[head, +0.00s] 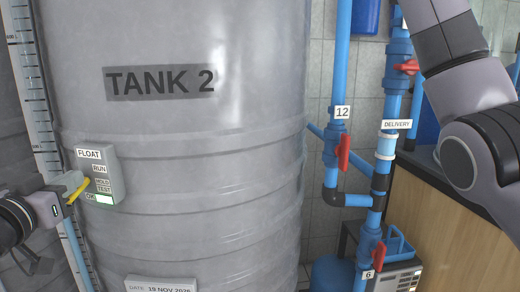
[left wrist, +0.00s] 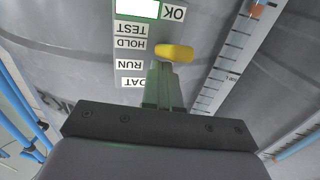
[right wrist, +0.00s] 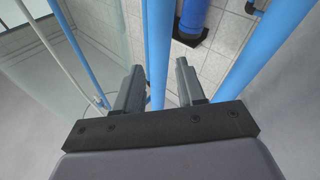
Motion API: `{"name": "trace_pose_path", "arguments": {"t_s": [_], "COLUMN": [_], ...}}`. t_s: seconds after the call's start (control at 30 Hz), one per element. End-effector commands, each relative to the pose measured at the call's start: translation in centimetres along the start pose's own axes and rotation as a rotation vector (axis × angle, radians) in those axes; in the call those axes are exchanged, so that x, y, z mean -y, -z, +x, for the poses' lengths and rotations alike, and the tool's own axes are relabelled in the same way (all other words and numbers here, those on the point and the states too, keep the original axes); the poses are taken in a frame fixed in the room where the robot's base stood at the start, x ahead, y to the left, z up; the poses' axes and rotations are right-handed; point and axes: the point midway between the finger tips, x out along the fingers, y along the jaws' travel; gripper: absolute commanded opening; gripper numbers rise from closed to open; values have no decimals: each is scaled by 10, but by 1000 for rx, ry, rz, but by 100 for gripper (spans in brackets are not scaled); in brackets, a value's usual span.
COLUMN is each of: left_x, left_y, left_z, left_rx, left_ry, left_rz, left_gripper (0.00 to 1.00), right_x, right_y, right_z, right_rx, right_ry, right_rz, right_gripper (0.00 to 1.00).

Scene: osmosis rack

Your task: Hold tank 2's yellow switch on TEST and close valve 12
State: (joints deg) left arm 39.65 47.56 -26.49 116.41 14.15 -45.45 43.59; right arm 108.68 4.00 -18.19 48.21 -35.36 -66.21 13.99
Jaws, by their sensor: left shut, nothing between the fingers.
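The yellow switch (head: 78,191) sits on the FLOAT box (head: 117,172) on tank 2 (head: 180,110). In the left wrist view the switch (left wrist: 174,52) lies beside the HOLD label, near TEST. My left gripper (head: 72,184) is shut and empty, its fingertips close against the switch; contact is hard to tell. Valve 12's red handle (head: 343,152) stands roughly upright, along its blue pipe, below the 12 label (head: 342,112). My right gripper (right wrist: 158,78) shows only in its wrist view, with fingers apart and empty. No red handle shows there.
A red DELIVERY valve handle (head: 407,67) is at upper right, and the valve 6 handle (head: 379,255) is lower down. Blue pipes (right wrist: 158,50) run close to my right gripper. A wooden cabinet (head: 440,220) stands at right. A small panel by OK (head: 104,199) glows green-white.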

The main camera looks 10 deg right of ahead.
Motion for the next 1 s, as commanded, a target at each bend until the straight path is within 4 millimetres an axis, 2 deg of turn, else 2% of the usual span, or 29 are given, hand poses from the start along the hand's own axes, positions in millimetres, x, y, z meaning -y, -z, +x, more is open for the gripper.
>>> {"name": "trace_pose_path", "arguments": {"t_s": [0.03, 0.13, 0.27, 0.4, 0.5, 0.6, 0.7, 0.83, 1.0], "left_x": [0, 0, 0, 0, 0, 0, 0, 0, 0], "left_y": [-1, -1, -1, -1, -1, -1, -1, -1, -2], "left_z": [0, 0, 0, 0, 0, 0, 0, 0, 0], "left_rx": [3, 3, 3, 3, 3, 3, 4, 4, 4], "left_ry": [0, 0, 0, 0, 0, 0, 0, 0, 0], "left_rz": [-1, -1, -1, -1, -1, -1, -1, -1, -1], "left_gripper": [0, 0, 0, 0, 0, 0, 0, 0, 0], "right_x": [9, 27, 58, 94, 115, 126, 125, 117, 111], "right_y": [-20, -63, -119, -173, -205, -230, -248, -259, -265], "right_z": [2, 1, -15, -49, -79, -103, -112, -110, -106], "right_rx": [101, 308, 579, 860, 1044, 1186, 1264, 1273, 1264], "right_ry": [24, 72, 153, 265, 364, 485, 621, 738, 800], "right_rz": [17, 38, 36, -4, -56, -110, -146, -163, -170], "right_gripper": [39, 39, 39, 39, 39, 39, 39, 39, 39]}}
